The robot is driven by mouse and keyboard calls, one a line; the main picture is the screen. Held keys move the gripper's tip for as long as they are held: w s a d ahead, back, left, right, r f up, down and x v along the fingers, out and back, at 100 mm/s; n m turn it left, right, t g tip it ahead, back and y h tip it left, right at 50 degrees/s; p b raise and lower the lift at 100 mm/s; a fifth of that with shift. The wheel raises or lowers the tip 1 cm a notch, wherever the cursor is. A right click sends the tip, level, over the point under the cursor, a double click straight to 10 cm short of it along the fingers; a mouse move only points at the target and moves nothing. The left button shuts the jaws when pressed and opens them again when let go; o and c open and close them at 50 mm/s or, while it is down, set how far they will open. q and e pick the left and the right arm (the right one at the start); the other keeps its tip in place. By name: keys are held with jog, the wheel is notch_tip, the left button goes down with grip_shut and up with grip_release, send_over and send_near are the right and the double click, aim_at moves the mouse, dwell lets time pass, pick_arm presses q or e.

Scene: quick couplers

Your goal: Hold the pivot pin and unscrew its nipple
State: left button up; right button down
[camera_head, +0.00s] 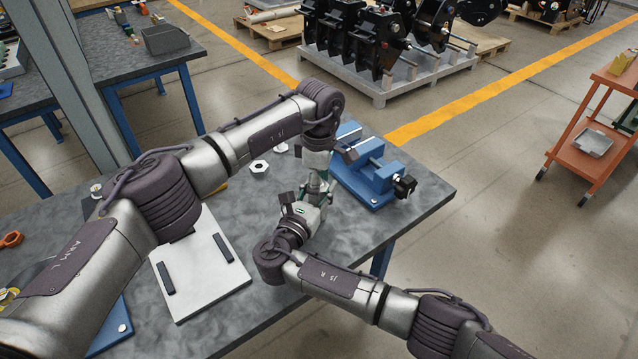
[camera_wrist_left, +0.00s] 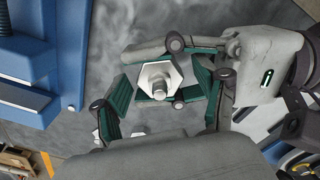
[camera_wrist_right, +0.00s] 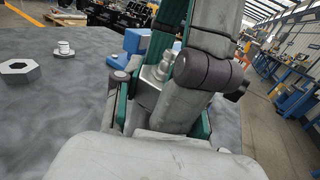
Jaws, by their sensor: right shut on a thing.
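The pivot pin (camera_wrist_left: 175,75) shows in the left wrist view as a pale hexagonal head with the metal nipple (camera_wrist_left: 158,84) sticking up from its middle. My right gripper (camera_wrist_left: 155,75) comes in from the right there and is shut on the pin. My left gripper (camera_wrist_left: 168,98) is above, its green-padded fingers spread on either side of the pin, apart from the nipple. In the right wrist view the nipple (camera_wrist_right: 164,66) stands between the grippers, and the pin's body is mostly hidden. In the head view both grippers meet above the table, left (camera_head: 316,182) over right (camera_head: 311,192).
A blue vise (camera_head: 368,172) stands just behind the grippers on the grey table (camera_head: 395,225). A loose hex nut (camera_head: 260,167) and a small white flanged part (camera_head: 281,147) lie to the left. A white plate (camera_head: 205,275) with dark bars lies in front.

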pick_arm(q)
notch_tip(320, 180, up, 4)
jog(key=shift+f, duration=0.1)
jog(key=shift+r, duration=0.3)
jog(key=shift+c, duration=0.5)
notch_tip(320, 180, up, 3)
jog(key=m, duration=0.3)
jog(key=shift+r, duration=0.1)
jog(key=shift+m, duration=0.3)
notch_tip(320, 180, down, 8)
jog(key=shift+r, duration=0.15)
